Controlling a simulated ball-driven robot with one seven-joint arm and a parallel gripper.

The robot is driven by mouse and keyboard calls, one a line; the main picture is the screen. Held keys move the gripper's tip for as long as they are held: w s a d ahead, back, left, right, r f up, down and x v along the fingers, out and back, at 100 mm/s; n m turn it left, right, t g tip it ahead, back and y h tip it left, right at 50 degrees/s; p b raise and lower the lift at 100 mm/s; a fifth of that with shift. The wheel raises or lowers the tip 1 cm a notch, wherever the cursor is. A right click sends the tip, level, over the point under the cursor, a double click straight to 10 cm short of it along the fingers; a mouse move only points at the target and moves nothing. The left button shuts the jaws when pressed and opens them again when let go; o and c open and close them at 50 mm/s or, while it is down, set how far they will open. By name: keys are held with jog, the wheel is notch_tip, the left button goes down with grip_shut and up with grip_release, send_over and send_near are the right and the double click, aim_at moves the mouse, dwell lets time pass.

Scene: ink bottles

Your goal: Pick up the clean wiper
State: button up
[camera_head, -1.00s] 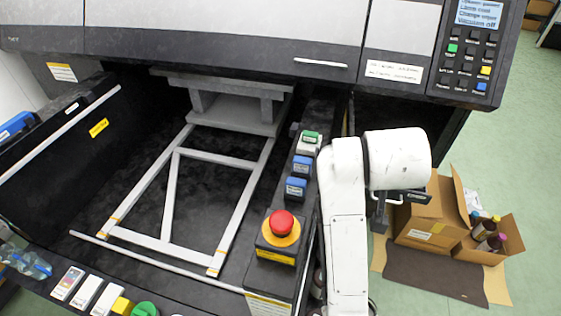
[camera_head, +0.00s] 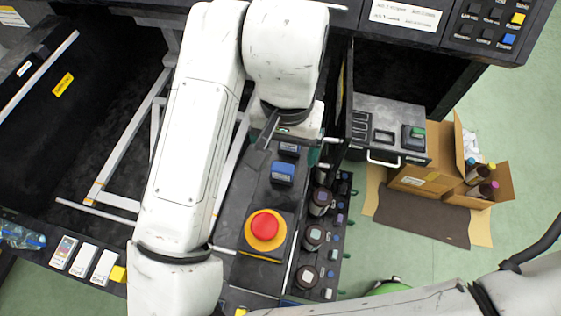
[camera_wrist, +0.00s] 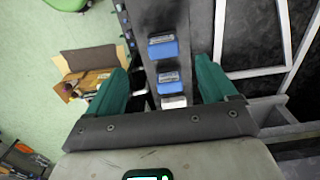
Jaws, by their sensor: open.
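No thing in view can be told for sure as the clean wiper. A pulled-out grey drawer (camera_head: 395,108) at the right of the machine carries dark slots and a black block with a green mark (camera_head: 413,136); I cannot tell whether that is a wiper. My gripper (camera_wrist: 160,65) is open and empty in the wrist view, its two green fingers apart above the control strip. In the head view my arm crosses the middle, and its wrist is left of the drawer; the fingers are mostly hidden there.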

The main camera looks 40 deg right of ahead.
aim_at(283, 166)
notch_tip(283, 166, down, 5)
jog(key=shift+r+b, duration=0.15)
jog(key=shift+b, duration=0.2)
jog(key=shift+w+a+f, duration=0.1)
jog(key=shift+w+f, duration=0.05)
jog(key=shift+f, duration=1.2)
jog(key=shift+w+f, duration=0.1)
jog(key=shift+f, duration=1.25)
jog(key=c, duration=1.1)
jog(key=shift+r, duration=0.1)
